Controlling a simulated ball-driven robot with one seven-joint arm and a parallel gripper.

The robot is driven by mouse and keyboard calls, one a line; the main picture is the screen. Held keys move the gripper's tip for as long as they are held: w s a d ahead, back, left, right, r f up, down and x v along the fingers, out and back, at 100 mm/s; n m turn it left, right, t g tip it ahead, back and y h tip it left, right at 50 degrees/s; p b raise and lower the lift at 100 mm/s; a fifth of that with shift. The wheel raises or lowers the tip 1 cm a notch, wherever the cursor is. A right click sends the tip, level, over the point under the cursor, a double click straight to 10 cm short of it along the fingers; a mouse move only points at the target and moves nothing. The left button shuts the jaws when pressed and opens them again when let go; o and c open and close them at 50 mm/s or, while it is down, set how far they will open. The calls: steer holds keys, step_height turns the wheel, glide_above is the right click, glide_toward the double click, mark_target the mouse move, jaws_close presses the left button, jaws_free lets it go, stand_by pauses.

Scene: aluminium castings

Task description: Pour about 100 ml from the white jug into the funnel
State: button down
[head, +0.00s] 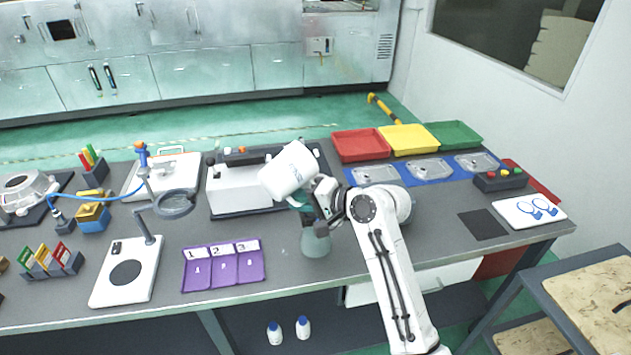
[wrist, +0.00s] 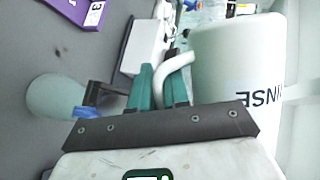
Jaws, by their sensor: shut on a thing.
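The white jug (head: 287,172) is held up above the table, tilted in the head view. My gripper (head: 300,204) is shut on its handle; in the wrist view the teal fingertips (wrist: 158,92) close around the white handle (wrist: 175,68), and the jug (wrist: 235,70) fills the right side with dark lettering. A pale green, cone-shaped vessel (head: 316,243) stands on the table just below my gripper; it also shows in the wrist view (wrist: 55,97), apart from the jug. I cannot make out the funnel clearly; a dark bracket and a blue part show beside the vessel. No liquid stream is visible.
A white box-shaped machine (head: 240,188) stands behind the jug. Red (head: 359,145), yellow (head: 407,139) and green (head: 453,134) trays are at the back right.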

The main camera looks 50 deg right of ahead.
mark_target(308, 179)
steer(key=shift+a+r+m+y+p, duration=0.2)
steer(key=shift+r+m+y+p, duration=0.1)
steer(key=shift+p, duration=0.15)
steer(key=shift+f, duration=0.1)
steer(key=shift+d+r+n+h+p, duration=0.1)
steer(key=shift+r+n+h+p, duration=0.5)
steer(key=shift+r, duration=0.35)
steer(key=shift+d+r+n+h+p, duration=0.1)
steer(key=shift+r+n+h+p, duration=0.45)
steer(key=shift+r, duration=0.35)
steer(key=shift+d+r+n+g+h, duration=0.4)
steer(key=shift+d+n+h, duration=0.25)
steer(key=shift+n, duration=0.1)
steer(key=shift+d, duration=0.1)
